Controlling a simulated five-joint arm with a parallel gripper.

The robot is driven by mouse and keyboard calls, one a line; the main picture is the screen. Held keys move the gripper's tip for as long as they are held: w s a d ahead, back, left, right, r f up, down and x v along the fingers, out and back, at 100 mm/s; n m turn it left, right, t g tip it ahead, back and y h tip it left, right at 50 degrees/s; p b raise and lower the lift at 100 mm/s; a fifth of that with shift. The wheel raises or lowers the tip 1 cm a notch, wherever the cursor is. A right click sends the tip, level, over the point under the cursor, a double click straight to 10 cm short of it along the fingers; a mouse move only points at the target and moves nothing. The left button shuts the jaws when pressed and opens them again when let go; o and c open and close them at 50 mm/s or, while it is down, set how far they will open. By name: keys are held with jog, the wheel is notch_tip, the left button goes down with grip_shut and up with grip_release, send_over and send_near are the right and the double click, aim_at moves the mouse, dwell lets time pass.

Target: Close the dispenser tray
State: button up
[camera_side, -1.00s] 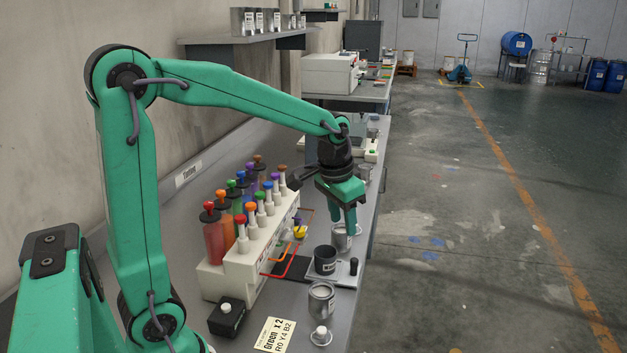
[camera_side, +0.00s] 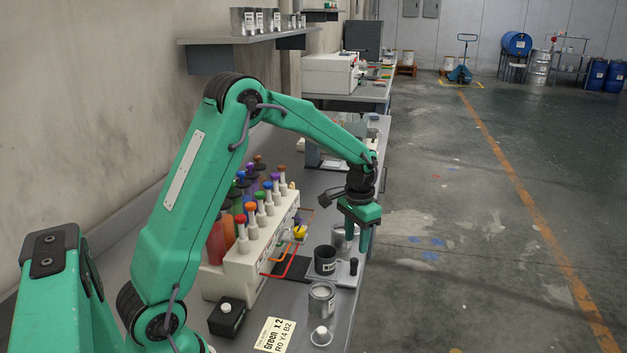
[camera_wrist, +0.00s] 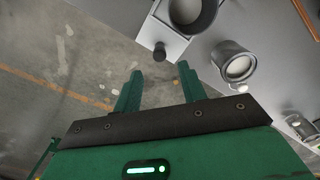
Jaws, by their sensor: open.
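The dispenser (camera_side: 243,275) is a cream block with several coloured bottles on top. Its tray (camera_side: 343,279) is a grey plate standing out on the aisle side, with a black cup (camera_side: 325,262) on it and a dark knob (camera_side: 353,267) at the outer end. The wrist view shows the tray (camera_wrist: 170,38), black cup (camera_wrist: 207,14) and knob (camera_wrist: 160,52) at the top. My gripper (camera_side: 357,242) is open and empty, above and behind the knob in the side view. In the wrist view the knob lies beyond my fingertips (camera_wrist: 160,74), roughly between them, apart from both.
A metal can (camera_side: 321,302) stands in front of the tray in the side view, and another (camera_side: 339,238) behind, partly hidden by my gripper. A black button box (camera_side: 226,316) and a note card (camera_side: 275,334) lie at the front.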

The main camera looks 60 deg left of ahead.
aim_at(355, 259)
jog(key=shift+f, duration=0.15)
jog(key=shift+f, duration=3.75)
grip_shut()
